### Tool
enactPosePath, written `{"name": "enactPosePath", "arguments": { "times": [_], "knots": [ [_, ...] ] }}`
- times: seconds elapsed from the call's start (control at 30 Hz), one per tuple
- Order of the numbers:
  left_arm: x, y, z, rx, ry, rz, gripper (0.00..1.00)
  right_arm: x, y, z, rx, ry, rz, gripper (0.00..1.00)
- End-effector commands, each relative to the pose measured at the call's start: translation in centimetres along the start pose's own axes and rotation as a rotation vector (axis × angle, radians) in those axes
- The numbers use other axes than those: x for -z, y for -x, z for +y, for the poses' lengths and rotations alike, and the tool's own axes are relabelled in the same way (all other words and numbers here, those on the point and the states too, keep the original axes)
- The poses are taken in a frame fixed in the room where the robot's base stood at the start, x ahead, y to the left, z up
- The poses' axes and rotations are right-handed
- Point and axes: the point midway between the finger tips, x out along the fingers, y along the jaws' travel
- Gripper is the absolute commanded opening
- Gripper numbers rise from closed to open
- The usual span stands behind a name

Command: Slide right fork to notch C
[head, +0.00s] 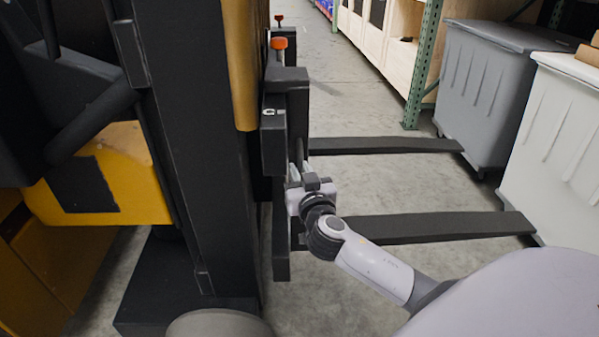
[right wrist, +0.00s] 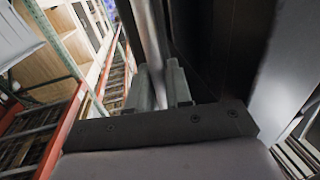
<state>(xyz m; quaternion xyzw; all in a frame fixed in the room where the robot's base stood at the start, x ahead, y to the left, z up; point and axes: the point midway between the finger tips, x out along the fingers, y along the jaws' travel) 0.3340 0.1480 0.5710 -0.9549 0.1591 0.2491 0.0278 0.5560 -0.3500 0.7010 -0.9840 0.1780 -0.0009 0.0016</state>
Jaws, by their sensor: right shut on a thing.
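Two dark forks stick out to the right from the forklift's black carriage (head: 273,145) in the head view. The near fork (head: 430,228), the right one seen from the truck, lies low; the far fork (head: 385,146) is beyond it. My right gripper (head: 299,172) is at the carriage face above the near fork. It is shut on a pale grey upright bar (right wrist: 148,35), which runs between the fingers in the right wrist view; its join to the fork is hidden. A white letter C marks the carriage. An orange-topped pin (head: 279,43) stands above it. My left gripper is out of view.
The forklift's black mast (head: 190,150) and yellow body fill the left. A grey tote (head: 487,90) and a white tote (head: 553,150) stand at the right, near the fork tips. A green rack post (head: 424,65) stands behind. Concrete floor shows between the forks.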

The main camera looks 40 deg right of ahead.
Motion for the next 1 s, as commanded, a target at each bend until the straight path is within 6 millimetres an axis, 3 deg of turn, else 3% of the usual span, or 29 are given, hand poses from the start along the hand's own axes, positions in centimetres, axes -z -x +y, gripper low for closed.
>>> {"name": "enactPosePath", "arguments": {
  "times": [0.5, 0.7, 1.0],
  "knots": [
    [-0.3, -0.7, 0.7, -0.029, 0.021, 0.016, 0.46, -0.6, 10.4, -2.6, 0.017, -0.008, -0.01, 0.0],
    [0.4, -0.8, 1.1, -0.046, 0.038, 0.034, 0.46, -0.3, 11.9, -2.8, 0.015, -0.005, -0.007, 0.0],
    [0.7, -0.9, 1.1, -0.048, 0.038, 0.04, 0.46, -0.2, 11.9, -2.8, 0.016, -0.005, -0.005, 0.0]
  ]
}}
